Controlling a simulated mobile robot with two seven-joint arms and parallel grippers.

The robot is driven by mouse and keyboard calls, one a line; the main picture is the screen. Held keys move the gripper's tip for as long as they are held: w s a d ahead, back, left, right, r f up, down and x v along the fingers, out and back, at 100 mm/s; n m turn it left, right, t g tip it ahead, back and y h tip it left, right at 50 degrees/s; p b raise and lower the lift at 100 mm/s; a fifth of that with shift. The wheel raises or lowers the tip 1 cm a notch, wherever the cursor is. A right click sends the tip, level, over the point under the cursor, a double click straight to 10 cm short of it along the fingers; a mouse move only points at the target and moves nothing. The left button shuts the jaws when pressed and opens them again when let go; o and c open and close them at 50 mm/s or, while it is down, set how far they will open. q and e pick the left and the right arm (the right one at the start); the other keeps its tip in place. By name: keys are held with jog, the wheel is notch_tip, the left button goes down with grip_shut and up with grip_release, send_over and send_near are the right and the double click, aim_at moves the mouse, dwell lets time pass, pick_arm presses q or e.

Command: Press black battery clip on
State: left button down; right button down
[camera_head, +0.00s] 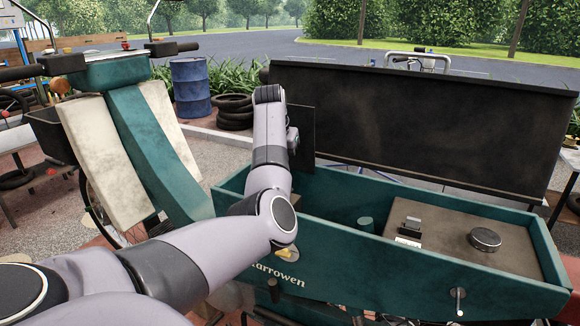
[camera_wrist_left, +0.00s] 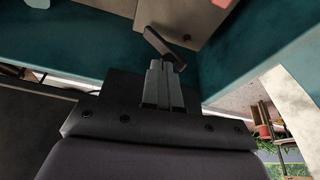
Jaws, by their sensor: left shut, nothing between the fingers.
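In the left wrist view, my left gripper (camera_wrist_left: 163,66) is shut and empty, pointing into a teal box. A dark angled piece (camera_wrist_left: 166,46) lies right at its fingertips, by the edge of a beige-brown surface; it may be the black battery clip, and I cannot tell whether it touches the fingers. No battery or terminal can be made out clearly. In the head view my left arm reaches over the teal cargo box (camera_head: 400,262), and its fingers are hidden. My right gripper is not in view.
The box's raised black lid (camera_head: 420,125) stands behind it. A tan panel (camera_head: 450,225) at the right carries a metal latch (camera_head: 409,232) and a round dark cap (camera_head: 485,240). A short teal cylinder (camera_head: 366,224) stands left of the panel. A pink-red object (camera_wrist_left: 205,3) shows at the wrist view's top.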

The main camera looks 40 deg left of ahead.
pick_arm(q)
jog(key=a+h, duration=0.1)
jog(key=a+f+h, duration=0.1)
jog(key=s+a+t, duration=0.1)
jog(key=shift+f+n+h, duration=0.15)
jog(key=shift+n+h, duration=0.15)
jog(key=shift+h, duration=0.1)
jog(key=shift+s+a+f, duration=0.1)
jog(key=shift+a+f, duration=0.3)
jog(key=shift+d, duration=0.15)
jog(key=shift+w+d+f, duration=0.3)
jog(key=shift+w+d, duration=0.05)
jog(key=shift+d, duration=0.35)
jog(key=shift+r, duration=0.15)
